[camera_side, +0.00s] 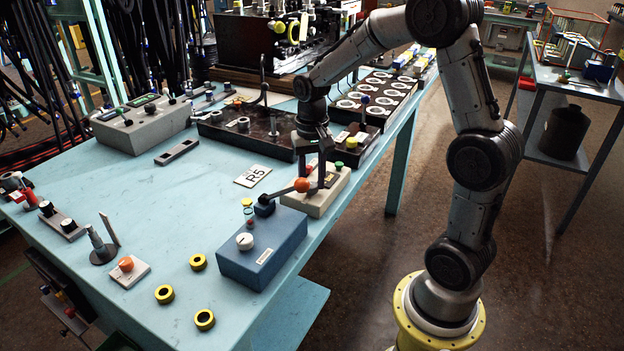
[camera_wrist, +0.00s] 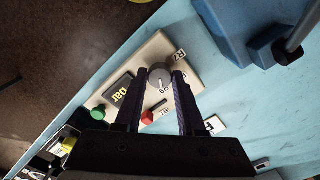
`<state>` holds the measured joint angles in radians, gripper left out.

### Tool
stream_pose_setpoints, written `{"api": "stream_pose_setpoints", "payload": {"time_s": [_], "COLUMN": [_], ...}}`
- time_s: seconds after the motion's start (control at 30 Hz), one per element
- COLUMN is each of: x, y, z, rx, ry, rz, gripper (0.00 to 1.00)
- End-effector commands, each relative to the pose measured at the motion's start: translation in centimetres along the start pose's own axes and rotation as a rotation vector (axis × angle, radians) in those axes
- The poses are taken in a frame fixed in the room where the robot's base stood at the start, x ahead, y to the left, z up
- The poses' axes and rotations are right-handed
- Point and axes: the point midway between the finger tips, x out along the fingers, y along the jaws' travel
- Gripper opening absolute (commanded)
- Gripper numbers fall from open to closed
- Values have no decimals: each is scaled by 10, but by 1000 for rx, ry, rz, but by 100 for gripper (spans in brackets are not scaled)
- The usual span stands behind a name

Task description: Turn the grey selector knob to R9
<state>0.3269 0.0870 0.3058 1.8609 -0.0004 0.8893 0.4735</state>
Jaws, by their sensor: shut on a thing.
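The grey selector knob (camera_wrist: 159,77) sits on a beige control box (camera_wrist: 146,57), seen in the wrist view. A light pointer mark shows on the knob, but its exact setting is hard to read. Small labels stand around the knob; one at the upper right looks like R7 (camera_wrist: 181,54), and the others are partly hidden or too small. My gripper (camera_wrist: 160,72) is shut on the knob, one finger on each side. In the side view my gripper (camera_side: 320,178) reaches down onto the beige box (camera_side: 322,201), and the knob is hidden there.
The box also carries a green button (camera_wrist: 98,113), a red button (camera_wrist: 147,117) and a display. An R5 card (camera_side: 252,176) lies left. Yellow rings (camera_side: 164,294) lie on the table.

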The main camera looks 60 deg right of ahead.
Motion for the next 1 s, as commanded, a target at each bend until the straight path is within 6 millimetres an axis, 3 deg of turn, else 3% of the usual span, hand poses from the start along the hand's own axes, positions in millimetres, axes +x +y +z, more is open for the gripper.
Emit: {"api": "stream_pose_setpoints", "payload": {"time_s": [0.2,0.23,0.4,0.77,1.0], "x": [-2,-2,-1,-6,-45], "y": [0,0,0,0,-1], "z": [-1,-1,-1,-1,-2], "rx": [3,3,2,0,0], "ry": [5,5,4,4,8], "rz": [-3,-3,-2,-2,-4], "gripper": [0,42,69,69,69]}}
